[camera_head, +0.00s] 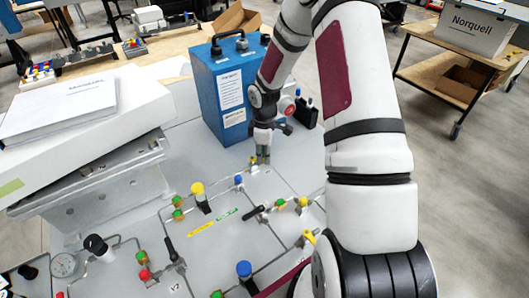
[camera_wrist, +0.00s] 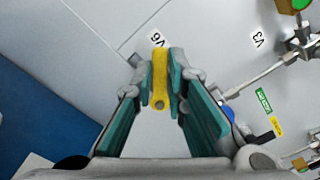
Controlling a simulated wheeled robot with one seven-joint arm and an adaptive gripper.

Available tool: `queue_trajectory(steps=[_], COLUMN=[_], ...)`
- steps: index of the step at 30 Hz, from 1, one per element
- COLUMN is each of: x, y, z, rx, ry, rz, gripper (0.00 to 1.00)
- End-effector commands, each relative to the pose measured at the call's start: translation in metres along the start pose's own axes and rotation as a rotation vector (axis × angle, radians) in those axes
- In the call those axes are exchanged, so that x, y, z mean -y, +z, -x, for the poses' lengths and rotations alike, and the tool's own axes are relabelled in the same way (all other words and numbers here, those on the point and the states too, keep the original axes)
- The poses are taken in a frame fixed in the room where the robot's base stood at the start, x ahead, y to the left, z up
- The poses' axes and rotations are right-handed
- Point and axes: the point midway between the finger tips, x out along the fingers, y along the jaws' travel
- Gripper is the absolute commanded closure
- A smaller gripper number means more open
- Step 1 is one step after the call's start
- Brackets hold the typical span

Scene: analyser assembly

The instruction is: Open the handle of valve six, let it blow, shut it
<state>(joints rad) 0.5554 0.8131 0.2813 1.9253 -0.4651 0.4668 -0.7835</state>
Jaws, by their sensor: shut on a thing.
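The handle of valve six is a short yellow lever (camera_wrist: 160,88), in the middle of the wrist view, just below the label V6 (camera_wrist: 157,40). My gripper (camera_wrist: 161,78) is shut on it, with one teal finger pad on each side. The lever runs up and down in that view. The valve body is mostly hidden behind the fingers. In the head view my gripper (camera_head: 263,153) points down at the panel (camera_head: 225,240), near its far edge. Whether the valve is open or shut I cannot tell.
A blue box (camera_head: 208,95) with a black handle stands close behind and left of my gripper. Other valves and knobs, such as a yellow-capped one (camera_head: 198,190) and a blue-capped one (camera_head: 244,270), stand on the panel. The label V3 (camera_wrist: 257,40) lies right of V6.

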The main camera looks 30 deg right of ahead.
Motion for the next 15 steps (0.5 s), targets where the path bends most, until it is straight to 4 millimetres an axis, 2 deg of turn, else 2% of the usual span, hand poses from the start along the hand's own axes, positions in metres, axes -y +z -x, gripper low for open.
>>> queue_trajectory(steps=[15], x=[0.019], y=[-0.006], z=[0.001], rx=[-0.001], ry=[0.002], rz=[-0.484], gripper=[1.00])
